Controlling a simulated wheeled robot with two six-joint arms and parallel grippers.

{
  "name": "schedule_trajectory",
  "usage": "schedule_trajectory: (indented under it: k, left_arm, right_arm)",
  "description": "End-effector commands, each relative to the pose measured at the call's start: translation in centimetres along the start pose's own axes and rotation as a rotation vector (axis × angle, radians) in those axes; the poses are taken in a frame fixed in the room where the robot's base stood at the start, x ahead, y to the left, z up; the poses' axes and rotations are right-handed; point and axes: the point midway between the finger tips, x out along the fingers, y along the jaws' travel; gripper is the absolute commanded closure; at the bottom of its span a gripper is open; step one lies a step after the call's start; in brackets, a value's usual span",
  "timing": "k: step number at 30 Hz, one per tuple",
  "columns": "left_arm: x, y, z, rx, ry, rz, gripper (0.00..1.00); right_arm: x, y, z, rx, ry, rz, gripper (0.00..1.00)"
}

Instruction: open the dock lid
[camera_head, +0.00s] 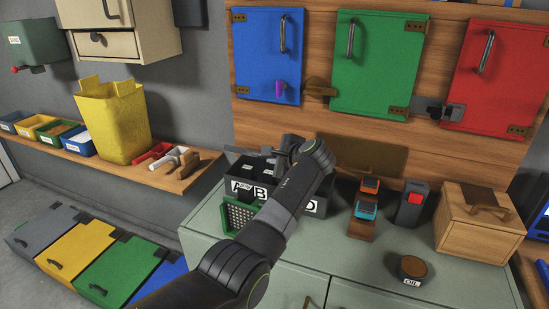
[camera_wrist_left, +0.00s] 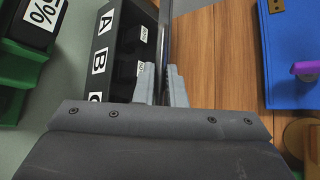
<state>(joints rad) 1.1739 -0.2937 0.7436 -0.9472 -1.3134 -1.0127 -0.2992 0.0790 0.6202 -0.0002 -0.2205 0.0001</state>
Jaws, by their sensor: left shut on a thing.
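The dock is a black box (camera_head: 234,167) on the grey-green bench, with white letter labels; the left wrist view shows A, B and part of C on it (camera_wrist_left: 118,45). A dark, tinted panel (camera_head: 375,157), which looks like the dock lid, stands raised behind it against the wood wall. In the left wrist view the lid shows nearly edge-on as a thin plate (camera_wrist_left: 165,40). My left gripper (camera_wrist_left: 162,88) is shut on that edge; in the head view it (camera_head: 262,151) is above the dock, and my arm hides part of the dock. My right gripper is not in view.
A green perforated basket (camera_head: 236,214) sits at the dock's front left. Right of the dock are an orange-and-blue device stand (camera_head: 364,212), a dark block with a red button (camera_head: 411,205), a wooden box (camera_head: 482,225) and an oil tin (camera_head: 412,269). Blue, green and red doors hang above.

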Motion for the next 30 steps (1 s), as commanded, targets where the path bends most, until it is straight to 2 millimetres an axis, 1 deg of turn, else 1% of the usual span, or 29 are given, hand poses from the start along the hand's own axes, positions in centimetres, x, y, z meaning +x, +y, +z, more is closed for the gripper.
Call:
schedule_trajectory:
  k: [2, 3, 8, 16, 20, 23, 26, 30]
  left_arm:
    - [0.0, 0.0, 0.0, -0.001, 0.001, -0.001, 1.0]
    - [0.0, 0.0, 0.0, -0.001, 0.001, -0.001, 0.88]
    - [0.0, 0.0, 0.0, -0.001, 0.001, -0.001, 0.67]
    - [0.0, 0.0, 0.0, 0.0, 0.001, 0.0, 0.67]
    - [-0.5, 0.0, -0.1, -0.001, 0.002, -0.001, 0.67]
    - [-1.4, 0.0, -0.1, -0.001, 0.003, -0.002, 0.67]
    - [-2.9, 0.0, -0.1, -0.003, 0.004, -0.002, 0.67]
    - [-5.7, 0.1, -0.2, -0.004, 0.006, -0.001, 0.67]
  right_arm:
    - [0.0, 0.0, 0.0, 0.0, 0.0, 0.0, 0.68]
    - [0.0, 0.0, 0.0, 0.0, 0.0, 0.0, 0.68]
    - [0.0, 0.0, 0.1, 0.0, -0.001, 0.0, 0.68]
    - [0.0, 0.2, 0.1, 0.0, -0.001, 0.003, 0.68]
    - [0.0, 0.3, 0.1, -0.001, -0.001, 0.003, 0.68]
    - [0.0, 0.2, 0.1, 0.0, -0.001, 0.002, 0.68]
    - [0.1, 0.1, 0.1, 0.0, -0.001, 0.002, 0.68]
    - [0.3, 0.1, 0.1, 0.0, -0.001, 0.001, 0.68]
